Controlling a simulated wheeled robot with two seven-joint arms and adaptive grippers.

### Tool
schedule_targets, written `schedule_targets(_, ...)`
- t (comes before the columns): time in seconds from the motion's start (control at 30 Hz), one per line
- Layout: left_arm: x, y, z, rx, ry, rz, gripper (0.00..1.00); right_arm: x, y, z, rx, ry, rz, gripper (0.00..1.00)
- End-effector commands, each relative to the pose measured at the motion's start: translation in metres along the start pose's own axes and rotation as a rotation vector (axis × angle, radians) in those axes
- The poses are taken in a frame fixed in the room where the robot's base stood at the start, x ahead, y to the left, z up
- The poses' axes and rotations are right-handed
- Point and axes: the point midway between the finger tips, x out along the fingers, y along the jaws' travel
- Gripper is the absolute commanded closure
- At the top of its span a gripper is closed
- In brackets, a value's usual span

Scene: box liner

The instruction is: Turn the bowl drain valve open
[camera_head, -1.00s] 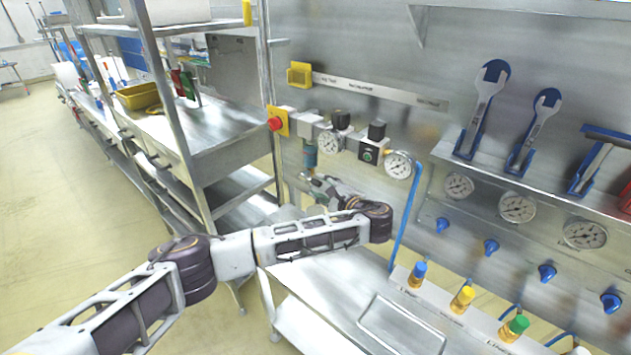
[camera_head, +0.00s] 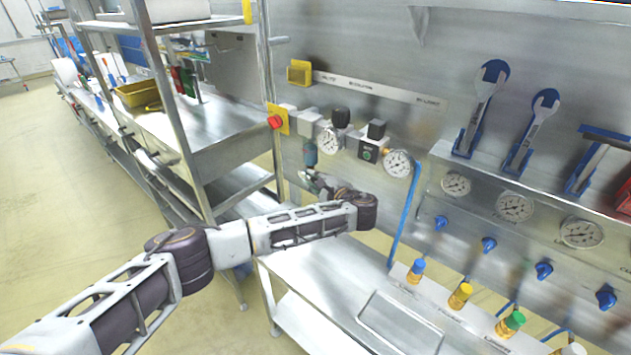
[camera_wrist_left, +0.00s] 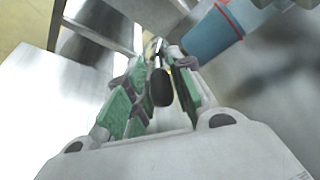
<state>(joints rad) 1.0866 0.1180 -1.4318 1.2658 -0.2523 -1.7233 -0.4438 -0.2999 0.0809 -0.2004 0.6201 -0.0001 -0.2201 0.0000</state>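The bowl (camera_head: 310,154) is a blue-green cylinder hanging under the air unit on the steel wall. In the left wrist view the bowl (camera_wrist_left: 212,32), with a red band, enters from the upper right. My left gripper (camera_head: 313,182) is just below the bowl. In the left wrist view my left gripper (camera_wrist_left: 160,60) has its green fingers apart, with the tips close beside the bowl's lower end. A dark oval piece (camera_wrist_left: 161,88) shows between the fingers; I cannot tell whether it belongs to the drain valve. Contact is not clear. My right gripper is not in view.
A red button (camera_head: 275,122) on a yellow plate, a gauge (camera_head: 329,141) and black knobs sit by the bowl. A blue hose (camera_head: 404,220) hangs to the right. A steel shelf rack (camera_head: 180,110) stands left. A steel bench (camera_head: 320,270) lies below.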

Motion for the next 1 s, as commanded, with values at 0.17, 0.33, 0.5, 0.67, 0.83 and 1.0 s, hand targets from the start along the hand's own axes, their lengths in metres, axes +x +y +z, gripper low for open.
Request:
schedule_targets(0.17, 0.0, 0.0, 0.0, 0.0, 0.0, 0.0, 1.0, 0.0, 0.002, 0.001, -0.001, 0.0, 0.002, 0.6)
schedule_targets(0.33, 0.0, 0.0, 0.0, 0.0, 0.0, 0.0, 1.0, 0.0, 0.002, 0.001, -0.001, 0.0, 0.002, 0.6)
schedule_targets(0.5, 0.0, 0.0, 0.0, 0.001, -0.002, -0.002, 1.0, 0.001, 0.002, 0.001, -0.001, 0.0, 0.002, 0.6)
schedule_targets(0.67, 0.0, 0.002, -0.001, 0.006, -0.011, -0.015, 1.0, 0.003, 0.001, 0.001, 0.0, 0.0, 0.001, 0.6)
schedule_targets(0.83, 0.001, 0.004, -0.003, 0.018, -0.034, -0.047, 1.0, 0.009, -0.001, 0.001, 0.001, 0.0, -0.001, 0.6)
schedule_targets(1.0, 0.002, 0.008, -0.005, 0.04, -0.07, -0.097, 1.0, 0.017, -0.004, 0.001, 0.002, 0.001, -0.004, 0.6)
